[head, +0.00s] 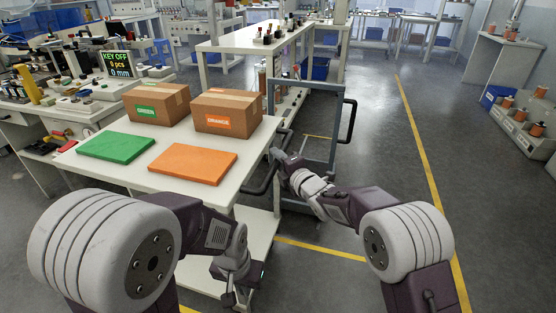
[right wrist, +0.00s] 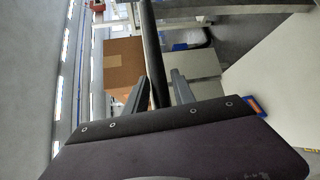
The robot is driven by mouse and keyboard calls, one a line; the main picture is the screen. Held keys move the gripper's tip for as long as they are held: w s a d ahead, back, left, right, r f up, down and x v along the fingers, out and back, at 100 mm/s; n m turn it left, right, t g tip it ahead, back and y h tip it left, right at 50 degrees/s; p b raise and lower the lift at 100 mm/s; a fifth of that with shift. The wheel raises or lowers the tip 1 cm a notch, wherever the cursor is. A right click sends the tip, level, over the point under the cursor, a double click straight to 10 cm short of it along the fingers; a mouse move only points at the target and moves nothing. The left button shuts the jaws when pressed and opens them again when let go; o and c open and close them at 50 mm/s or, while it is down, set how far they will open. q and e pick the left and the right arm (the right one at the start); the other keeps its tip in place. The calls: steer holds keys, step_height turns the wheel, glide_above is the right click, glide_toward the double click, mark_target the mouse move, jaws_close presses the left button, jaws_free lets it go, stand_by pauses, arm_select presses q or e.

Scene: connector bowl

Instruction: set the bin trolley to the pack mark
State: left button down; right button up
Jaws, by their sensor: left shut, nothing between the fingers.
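The trolley shows as a grey upright frame (head: 334,135) with black handle bars, right of the white table. One black handle (head: 350,122) is on its far right side; another black handle (head: 266,178) is on its near left side. My right gripper (head: 277,152) is at the near left handle. In the right wrist view, a black bar (right wrist: 150,45) passes between the open fingers (right wrist: 160,90), with gaps beside it. My left gripper (head: 229,298) is shut and empty, low beside the table's shelf. Yellow floor lines (head: 320,249) run by the trolley; I cannot tell which is the pack mark.
The white table (head: 75,160) holds a GREEN box (head: 157,103), an ORANGE box (head: 226,112), a green mat (head: 115,147) and an orange mat (head: 192,164). A screen (head: 117,65) reads KEY OFF, 6 pcs, 0 mm. Open grey floor (head: 400,140) lies to the right.

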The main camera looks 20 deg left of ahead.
jaws_close()
stand_by(1.2)
